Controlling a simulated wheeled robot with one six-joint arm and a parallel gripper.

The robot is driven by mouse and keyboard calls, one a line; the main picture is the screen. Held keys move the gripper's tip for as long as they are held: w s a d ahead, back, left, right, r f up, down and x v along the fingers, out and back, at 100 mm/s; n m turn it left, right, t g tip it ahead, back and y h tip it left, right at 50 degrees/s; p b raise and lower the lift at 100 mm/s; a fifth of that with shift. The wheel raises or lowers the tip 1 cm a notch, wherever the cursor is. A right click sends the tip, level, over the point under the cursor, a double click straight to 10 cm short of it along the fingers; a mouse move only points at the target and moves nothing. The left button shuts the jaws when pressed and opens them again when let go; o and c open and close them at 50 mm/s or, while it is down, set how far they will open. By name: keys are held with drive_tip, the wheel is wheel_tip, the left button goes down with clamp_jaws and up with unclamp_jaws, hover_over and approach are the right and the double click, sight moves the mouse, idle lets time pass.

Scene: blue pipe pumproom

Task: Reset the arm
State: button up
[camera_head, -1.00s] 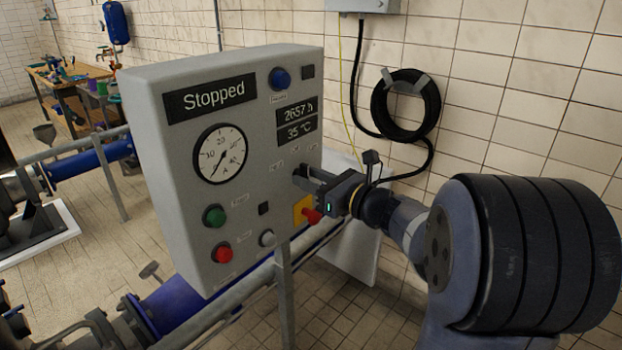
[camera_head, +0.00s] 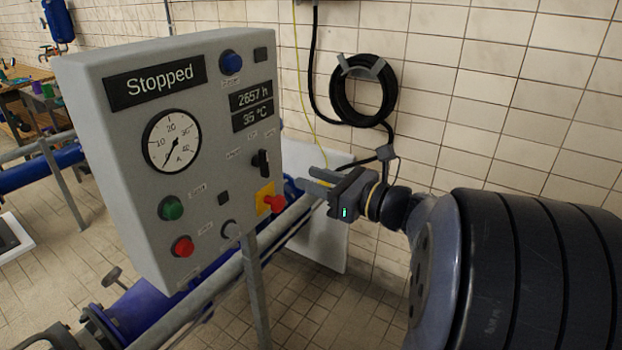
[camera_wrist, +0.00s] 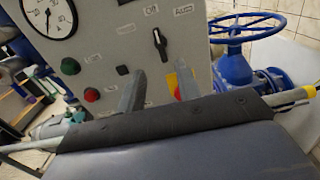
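My gripper (camera_head: 314,185) is to the right of the grey control panel (camera_head: 135,225), in the air and apart from it. Its two fingers are spread with nothing between them, and they also show in the wrist view (camera_wrist: 160,88). The black selector switch (camera_head: 262,161) on the panel is free of the fingers. In the wrist view the selector (camera_wrist: 159,43) lies beyond the gap between the fingers, its knob tilted slightly off vertical. My arm reaches in from the right in the head view.
The panel display (camera_head: 155,80) reads "Stopped". A red switch on a yellow plate (camera_head: 264,198) is at the panel's lower right. A coiled black hose (camera_head: 362,92) hangs on the tiled wall. A blue handwheel (camera_wrist: 246,27) stands right of the panel. Pipes run below.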

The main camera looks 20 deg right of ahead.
sight(268, 163)
drive_tip(key=p+x, duration=0.2)
drive_tip(key=x, duration=0.9)
drive_tip(key=shift+d, duration=0.1)
